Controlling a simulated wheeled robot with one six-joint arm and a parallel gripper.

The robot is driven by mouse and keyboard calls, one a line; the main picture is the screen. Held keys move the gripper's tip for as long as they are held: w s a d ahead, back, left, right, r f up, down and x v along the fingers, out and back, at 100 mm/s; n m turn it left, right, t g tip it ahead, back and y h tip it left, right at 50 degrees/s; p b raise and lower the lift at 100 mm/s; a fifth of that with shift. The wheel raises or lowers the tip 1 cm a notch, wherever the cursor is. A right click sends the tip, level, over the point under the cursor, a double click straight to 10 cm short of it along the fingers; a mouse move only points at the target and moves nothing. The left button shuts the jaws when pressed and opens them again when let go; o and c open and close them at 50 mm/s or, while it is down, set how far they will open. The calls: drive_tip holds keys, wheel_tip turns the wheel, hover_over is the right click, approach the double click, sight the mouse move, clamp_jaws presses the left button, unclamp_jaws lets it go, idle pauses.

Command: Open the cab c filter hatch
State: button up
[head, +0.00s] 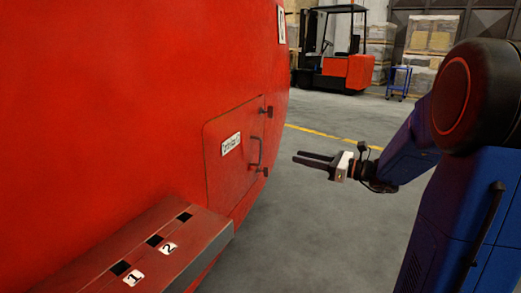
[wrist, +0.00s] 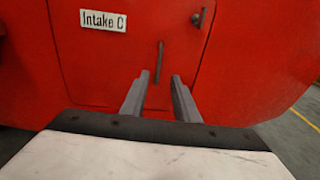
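The hatch (head: 225,180) is a red panel set in the red nosecone, and it looks closed. It also fills the upper middle of the wrist view (wrist: 105,70). Its white label (wrist: 103,20) reads "Intake C". A dark upright handle (head: 261,152) is near the hatch's right edge; it also shows in the wrist view (wrist: 160,62). My gripper (head: 297,156) is open and empty, to the right of the handle in the head view and apart from it. In the wrist view its fingertips (wrist: 160,77) lie either side of the handle's lower end, short of it.
Dark fittings (head: 268,111) are on the hatch's right edge. A red step (head: 185,240) marked 1 and 2 juts out below left of the hatch. The grey floor (head: 300,230) is clear. A forklift (head: 345,70) and a blue cart (head: 398,82) are far back.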

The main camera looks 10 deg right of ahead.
sight(261, 148)
drive_tip(key=x, duration=1.6)
drive_tip(key=shift+w+a, duration=0.15)
drive_tip(key=shift+a, duration=0.05)
drive_tip(key=shift+c, duration=0.7)
clamp_jaws()
